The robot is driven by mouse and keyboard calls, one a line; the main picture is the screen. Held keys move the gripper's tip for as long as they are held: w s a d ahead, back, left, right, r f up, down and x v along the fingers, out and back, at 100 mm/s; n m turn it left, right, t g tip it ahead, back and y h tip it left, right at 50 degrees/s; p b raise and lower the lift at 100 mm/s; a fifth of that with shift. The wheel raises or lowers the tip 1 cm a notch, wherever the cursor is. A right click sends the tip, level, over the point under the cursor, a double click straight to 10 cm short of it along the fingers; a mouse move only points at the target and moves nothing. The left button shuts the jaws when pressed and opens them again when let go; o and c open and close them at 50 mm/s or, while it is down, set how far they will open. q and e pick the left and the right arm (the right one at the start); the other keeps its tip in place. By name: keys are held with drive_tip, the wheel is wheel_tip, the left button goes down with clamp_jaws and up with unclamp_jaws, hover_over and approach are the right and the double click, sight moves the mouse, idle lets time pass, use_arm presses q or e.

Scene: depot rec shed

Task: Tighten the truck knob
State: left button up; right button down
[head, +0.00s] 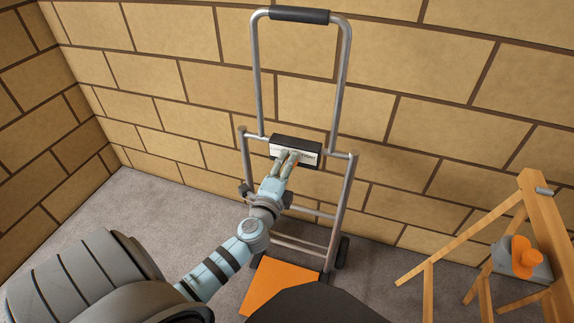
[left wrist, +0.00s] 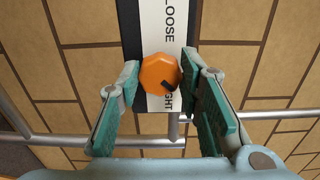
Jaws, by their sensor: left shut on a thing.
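The hand truck (head: 345,205) stands upright against the block wall, its grey tube frame facing me. A dark box with a white label plate (head: 310,155) sits on its crossbar. The orange knob (left wrist: 160,73) is on this plate in the left wrist view, between the words LOOSE and a partly hidden TIGHT. A dark mark on the knob points to the lower right, toward the TIGHT end. My left gripper (head: 290,157) is at the plate, its teal-padded fingers (left wrist: 160,80) shut on the knob from both sides. In the head view the fingers mostly hide the knob. My right gripper is out of view.
The truck's orange toe plate (head: 283,281) lies on the grey carpet below. A wooden frame (head: 535,205) with an orange part (head: 520,258) on a grey block stands at the right. The carpet (head: 150,215) left of the truck is clear.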

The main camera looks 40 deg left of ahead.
use_arm(q)
drive_tip(key=o, duration=1.1)
drive_tip(key=shift+o, duration=0.3)
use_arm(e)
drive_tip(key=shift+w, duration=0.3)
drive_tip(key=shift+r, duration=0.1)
use_arm(q)
drive_tip(key=shift+s, duration=0.1)
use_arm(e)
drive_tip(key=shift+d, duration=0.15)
use_arm(q)
drive_tip(key=v, duration=1.2)
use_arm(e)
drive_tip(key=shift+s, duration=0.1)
